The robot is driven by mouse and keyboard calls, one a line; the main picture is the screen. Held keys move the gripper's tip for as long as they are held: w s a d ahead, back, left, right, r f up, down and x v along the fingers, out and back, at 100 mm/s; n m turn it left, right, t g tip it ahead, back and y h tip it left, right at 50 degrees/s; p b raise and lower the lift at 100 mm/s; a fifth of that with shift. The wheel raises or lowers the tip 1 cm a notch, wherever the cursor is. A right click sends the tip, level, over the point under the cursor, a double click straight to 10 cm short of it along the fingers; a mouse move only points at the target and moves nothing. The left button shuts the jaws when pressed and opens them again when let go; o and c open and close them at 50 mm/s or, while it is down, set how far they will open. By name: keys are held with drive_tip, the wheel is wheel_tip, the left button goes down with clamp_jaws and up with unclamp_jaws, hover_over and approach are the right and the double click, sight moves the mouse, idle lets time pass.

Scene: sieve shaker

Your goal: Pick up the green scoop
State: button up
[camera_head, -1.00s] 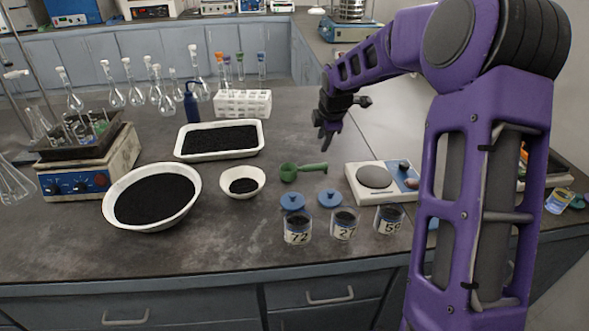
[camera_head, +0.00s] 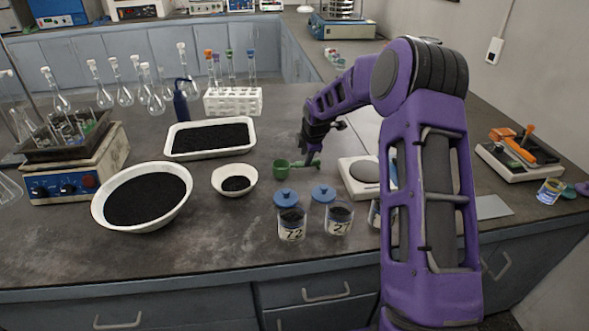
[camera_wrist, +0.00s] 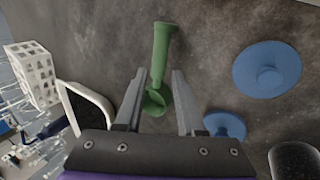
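The green scoop (camera_head: 284,168) lies on the dark bench, its cup to the left and its handle to the right in the head view. My gripper (camera_head: 309,161) is low above the handle in that view. In the wrist view the scoop (camera_wrist: 160,55) shows between and beyond the two fingers of my gripper (camera_wrist: 163,75). The fingers stand apart, with the scoop's cup seen between them and the handle reaching away. I see no finger touching the scoop.
Jars with blue lids (camera_head: 286,196) stand in front of the scoop. A white bowl of black grains (camera_head: 221,181) is to its left, and a balance (camera_head: 351,188) is to its right. A white tray (camera_head: 174,155) and a tube rack (camera_head: 232,104) are behind.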

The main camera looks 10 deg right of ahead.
sight(296, 167)
drive_tip(key=x, duration=0.4)
drive_tip(key=shift+w+d+f, duration=0.25)
drive_tip(key=shift+w+f, duration=0.05)
clamp_jaws()
